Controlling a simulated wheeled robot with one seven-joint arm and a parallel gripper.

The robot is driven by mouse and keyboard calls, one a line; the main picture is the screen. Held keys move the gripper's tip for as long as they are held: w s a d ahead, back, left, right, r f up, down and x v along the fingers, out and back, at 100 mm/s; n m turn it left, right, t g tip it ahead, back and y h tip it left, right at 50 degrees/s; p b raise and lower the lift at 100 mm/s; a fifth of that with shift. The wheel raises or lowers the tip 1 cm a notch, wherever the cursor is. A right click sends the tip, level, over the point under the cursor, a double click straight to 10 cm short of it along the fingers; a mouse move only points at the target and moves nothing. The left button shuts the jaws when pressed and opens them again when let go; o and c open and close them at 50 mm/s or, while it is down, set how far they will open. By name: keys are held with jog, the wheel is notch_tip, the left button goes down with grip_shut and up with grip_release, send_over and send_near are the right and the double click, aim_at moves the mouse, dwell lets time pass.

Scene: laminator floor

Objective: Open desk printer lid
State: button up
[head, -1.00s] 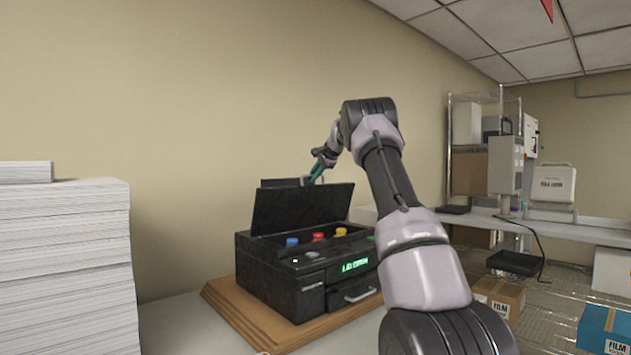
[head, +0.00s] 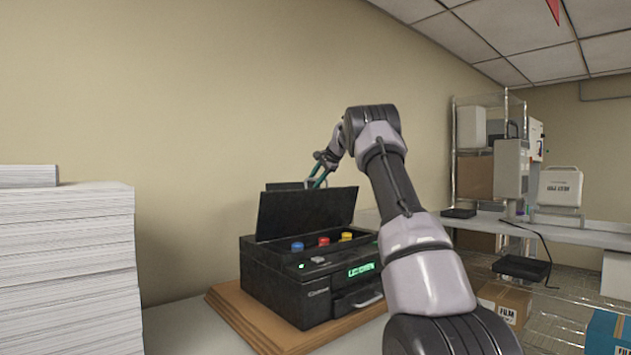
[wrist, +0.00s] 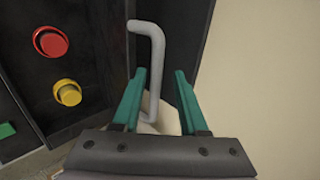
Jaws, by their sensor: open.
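The black desk printer (head: 300,290) stands on a wooden board, with its dark lid (head: 306,212) raised steeply at the back. Blue, red (wrist: 50,42) and yellow (wrist: 68,92) round parts show in the opening beneath. My gripper (head: 319,182) is at the lid's upper edge, its lower part hidden behind the lid. In the wrist view, its teal fingers (wrist: 158,92) are apart. A grey bent handle (wrist: 154,60) stands between them with visible gaps, and I see no grip on it.
A tall stack of white paper (head: 68,265) stands at the left. The wooden board (head: 245,318) extends around the printer. A wall is close behind. Wire shelving (head: 455,150) and film boxes (head: 505,300) are at the right.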

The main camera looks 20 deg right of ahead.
jog(key=v, duration=1)
jog(key=shift+s+r, duration=0.25)
jog(key=shift+d, duration=0.1)
jog(key=s+a+r+n, duration=0.1)
jog(key=s+a+n, duration=0.1)
jog(key=s+a, duration=0.5)
jog(key=s+a+n+g, duration=0.1)
jog(key=s+a, duration=0.2)
jog(key=s, duration=0.8)
jog(key=s+a+r+n, duration=0.1)
jog(key=s+a+n, duration=0.1)
jog(key=s+a, duration=0.5)
jog(key=s+a+f+n, duration=0.1)
jog(key=s+f, duration=0.3)
jog(key=s, duration=0.4)
jog(key=s+a+f+n, duration=0.1)
jog(key=s+f+n, duration=0.1)
jog(key=s+f, duration=0.3)
jog(key=s+a+f+n+h, duration=0.1)
jog(key=s+f, duration=0.4)
jog(key=s, duration=0.6)
jog(key=shift+s+f+n+g, duration=0.15)
jog(key=shift+s+n+g, duration=0.15)
jog(key=shift+s+n, duration=0.1)
